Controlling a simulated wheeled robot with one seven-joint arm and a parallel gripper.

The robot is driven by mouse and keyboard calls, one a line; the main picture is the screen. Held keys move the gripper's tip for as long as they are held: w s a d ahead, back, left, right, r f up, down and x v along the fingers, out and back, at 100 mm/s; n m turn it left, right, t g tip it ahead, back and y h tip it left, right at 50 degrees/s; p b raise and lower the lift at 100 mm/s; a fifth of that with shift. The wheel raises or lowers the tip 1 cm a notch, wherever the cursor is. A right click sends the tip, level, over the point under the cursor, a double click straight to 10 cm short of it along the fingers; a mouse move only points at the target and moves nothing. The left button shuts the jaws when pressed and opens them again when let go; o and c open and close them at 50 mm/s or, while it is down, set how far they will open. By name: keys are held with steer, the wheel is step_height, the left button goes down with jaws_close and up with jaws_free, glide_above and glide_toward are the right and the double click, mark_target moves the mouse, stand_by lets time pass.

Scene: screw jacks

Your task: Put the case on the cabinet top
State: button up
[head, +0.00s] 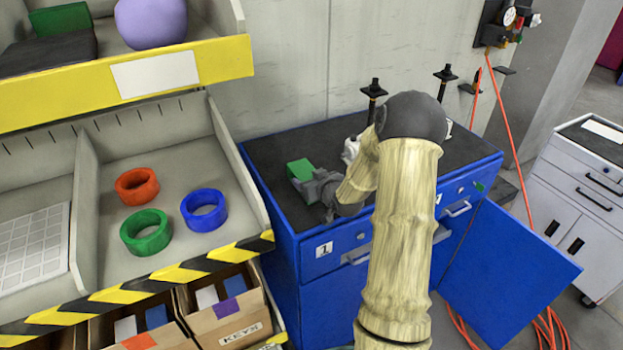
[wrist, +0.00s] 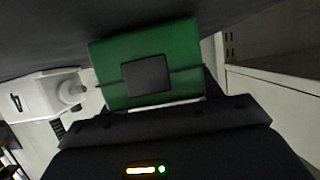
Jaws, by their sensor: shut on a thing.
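The green case (head: 300,169) is at the left end of the blue cabinet's dark top (head: 275,150). My gripper (head: 308,184) is shut on the case, with the arm reaching in from the front right. In the wrist view the green case (wrist: 185,62) shows a dark square on its face and sits straight ahead of the gripper body. A dark surface fills the upper part of that view. The fingertips are mostly hidden, and I cannot tell whether the case touches the cabinet top.
Two black screw jacks (head: 373,98) (head: 445,82) stand at the back of the cabinet top, with a small white object (head: 350,150) near the middle. The shelf (head: 125,75) at left holds colored rings. A blue cabinet door (head: 510,265) stands open at right.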

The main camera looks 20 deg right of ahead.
steer(key=shift+f, duration=0.15)
steer(key=o, duration=1.3)
steer(key=shift+d, duration=0.1)
steer(key=shift+w+r, duration=0.1)
steer(key=shift+r, duration=0.1)
steer(key=b+v, duration=0.2)
steer(key=v, duration=1)
